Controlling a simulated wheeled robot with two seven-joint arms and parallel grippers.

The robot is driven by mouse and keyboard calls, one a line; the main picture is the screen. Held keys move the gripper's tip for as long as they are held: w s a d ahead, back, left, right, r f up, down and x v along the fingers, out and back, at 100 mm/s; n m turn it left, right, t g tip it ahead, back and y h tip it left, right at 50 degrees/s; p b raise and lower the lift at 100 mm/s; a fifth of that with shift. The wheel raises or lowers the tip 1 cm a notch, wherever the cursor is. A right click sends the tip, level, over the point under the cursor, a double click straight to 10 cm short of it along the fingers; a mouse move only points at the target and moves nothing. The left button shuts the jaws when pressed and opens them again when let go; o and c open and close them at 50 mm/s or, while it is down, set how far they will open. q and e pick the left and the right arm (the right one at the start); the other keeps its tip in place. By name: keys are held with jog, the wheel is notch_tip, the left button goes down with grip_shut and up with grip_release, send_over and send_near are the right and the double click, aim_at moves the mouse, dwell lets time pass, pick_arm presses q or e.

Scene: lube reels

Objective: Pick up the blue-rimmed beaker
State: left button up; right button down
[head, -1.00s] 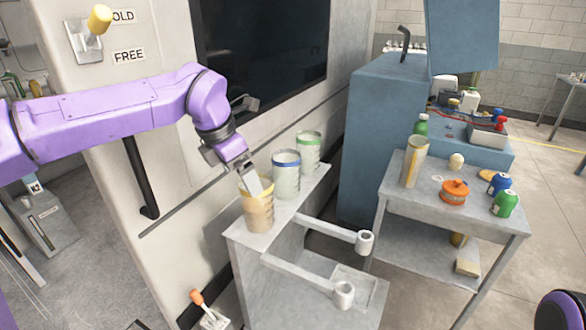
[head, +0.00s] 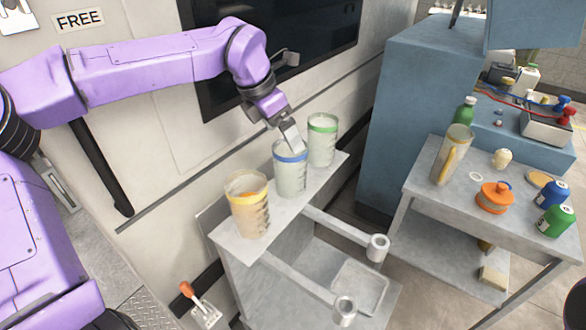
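The blue-rimmed beaker (head: 290,175) stands upright on a narrow grey shelf (head: 233,241), between a yellow-rimmed beaker (head: 249,212) with amber contents and a green-rimmed beaker (head: 322,146). My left gripper (head: 292,142) reaches down from the upper left, its fingers at the far rim of the blue-rimmed beaker. From this angle I cannot tell whether the fingers are open or shut, or whether they touch the rim. My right gripper is not in view.
Two grey arms with ring ends (head: 378,247) stick out from the shelf stand. An orange-handled lever (head: 187,290) stands low at front left.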

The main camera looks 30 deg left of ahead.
aim_at(290, 169)
pick_arm(q)
jog(key=p+x, duration=0.1)
jog(key=x, duration=0.5)
jog(key=shift+f, duration=0.3)
jog(key=c, duration=1.2)
jog(key=shift+r, duration=0.1)
